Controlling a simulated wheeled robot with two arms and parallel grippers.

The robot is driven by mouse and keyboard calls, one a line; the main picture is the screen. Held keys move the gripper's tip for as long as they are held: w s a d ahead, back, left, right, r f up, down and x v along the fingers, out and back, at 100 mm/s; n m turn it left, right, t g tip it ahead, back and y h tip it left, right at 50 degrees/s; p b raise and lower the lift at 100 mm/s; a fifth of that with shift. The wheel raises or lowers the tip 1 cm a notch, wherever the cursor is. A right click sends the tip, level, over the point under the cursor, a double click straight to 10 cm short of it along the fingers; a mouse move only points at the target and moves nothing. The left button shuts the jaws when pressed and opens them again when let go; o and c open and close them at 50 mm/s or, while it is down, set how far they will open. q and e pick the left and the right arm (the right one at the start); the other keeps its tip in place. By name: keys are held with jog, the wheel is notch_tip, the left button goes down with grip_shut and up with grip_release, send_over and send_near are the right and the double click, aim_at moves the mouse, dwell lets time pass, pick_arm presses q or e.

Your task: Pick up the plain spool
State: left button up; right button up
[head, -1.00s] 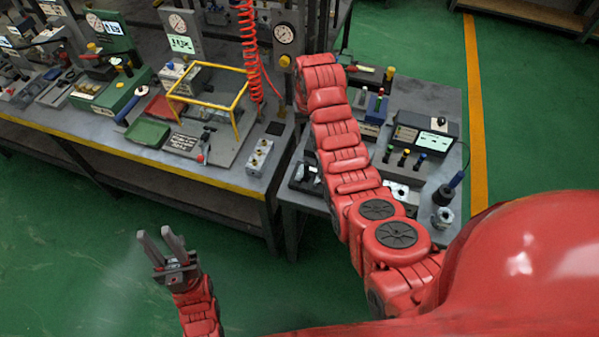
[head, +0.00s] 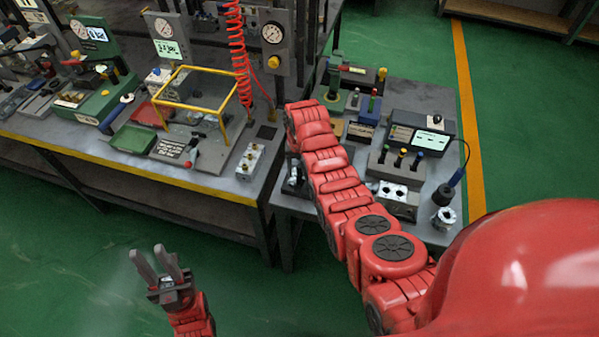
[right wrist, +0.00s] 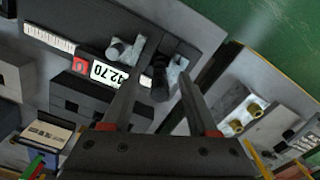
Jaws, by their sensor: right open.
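In the right wrist view, a dark cylindrical piece (right wrist: 160,78) stands between my right gripper's fingertips at a grey measuring device (right wrist: 185,20); I cannot tell for sure whether it is the plain spool. My right gripper (right wrist: 158,80) is open, its fingers on either side of that piece, with no clear contact. A grey cylinder in a light bracket (right wrist: 122,50) is beside the left fingertip. In the head view my right arm hides the right gripper. My left gripper (head: 148,250) is open and empty over the floor, in front of the long bench.
The right table (head: 425,97) holds a block with several coloured-capped pins (head: 398,165), a box with a display (head: 420,135) and a dark corded tool (head: 445,192). A yellow frame (head: 205,75) and green tray (head: 133,138) are on the long bench. The green floor is clear.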

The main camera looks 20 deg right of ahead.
jog(key=shift+f, duration=0.85)
grip_shut()
